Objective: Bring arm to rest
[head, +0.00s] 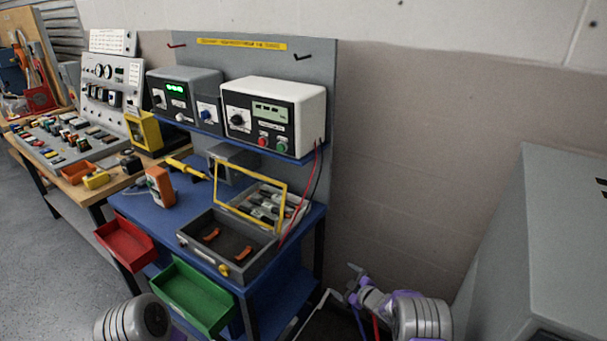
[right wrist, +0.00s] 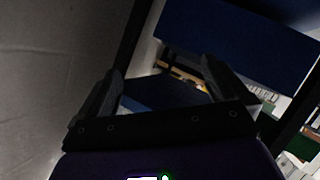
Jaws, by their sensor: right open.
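My right gripper (head: 354,284) is low at the bottom of the head view, to the right of the blue bench and in front of the wall. In the right wrist view its two dark fingers (right wrist: 162,84) stand apart with nothing held between them. The right arm's grey and purple links come in at the bottom right. A grey rounded part of my left arm shows at the bottom left of the head view; the left gripper is out of sight.
The blue bench (head: 160,218) carries a grey tester case (head: 215,262) with a yellow-framed lid and an orange meter (head: 160,187). A green bin (head: 193,296) and red bin (head: 124,243) hang at its front. A grey cabinet (head: 550,240) stands right.

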